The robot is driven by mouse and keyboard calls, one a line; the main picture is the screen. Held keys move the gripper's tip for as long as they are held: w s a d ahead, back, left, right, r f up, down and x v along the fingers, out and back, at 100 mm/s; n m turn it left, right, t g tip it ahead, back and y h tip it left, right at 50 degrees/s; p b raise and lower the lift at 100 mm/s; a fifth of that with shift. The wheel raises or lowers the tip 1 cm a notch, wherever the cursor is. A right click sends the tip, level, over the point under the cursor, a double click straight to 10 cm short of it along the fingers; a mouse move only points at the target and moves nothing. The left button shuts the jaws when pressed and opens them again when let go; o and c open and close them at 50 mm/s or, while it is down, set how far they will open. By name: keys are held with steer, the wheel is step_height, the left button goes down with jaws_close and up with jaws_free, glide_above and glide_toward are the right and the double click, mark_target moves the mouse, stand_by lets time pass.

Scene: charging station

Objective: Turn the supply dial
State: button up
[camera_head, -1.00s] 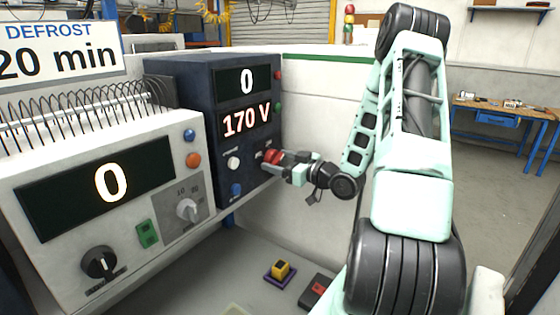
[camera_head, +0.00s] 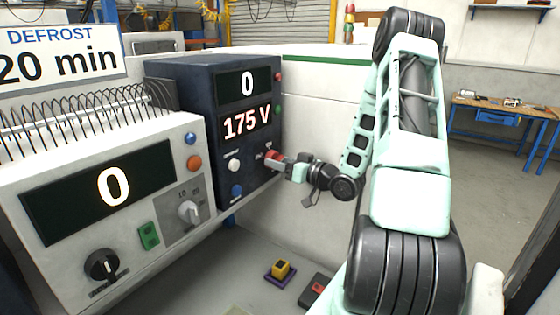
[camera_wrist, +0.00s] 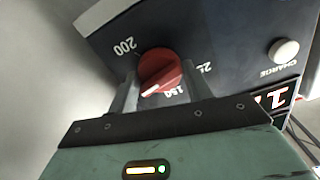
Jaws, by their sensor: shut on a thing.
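The red supply dial (camera_wrist: 160,70) is on the front panel of the dark blue supply unit (camera_head: 195,130). In the head view the dial (camera_head: 272,156) is partly hidden by my gripper (camera_head: 278,161). The unit's displays (camera_head: 246,123) read 0 above and 175 V below.
A white CHARGE button (camera_wrist: 284,51) sits beside the dial. White (camera_head: 234,165) and blue (camera_head: 236,190) knobs are left of my gripper. A white unit (camera_head: 75,165) reading 0 stands at left.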

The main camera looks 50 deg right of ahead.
steer(key=shift+m+p, duration=0.35)
steer(key=shift+m, duration=0.75)
steer(key=o, duration=1)
steer(key=shift+c, duration=0.2)
steer(key=shift+s, duration=0.15)
steer(key=s+d+b, duration=0.1)
steer(key=s+b, duration=0.4)
steer(key=s, duration=1.2)
steer(key=shift+d+b, duration=0.2)
steer(key=shift+b, duration=0.2)
steer(key=shift+s, duration=0.1)
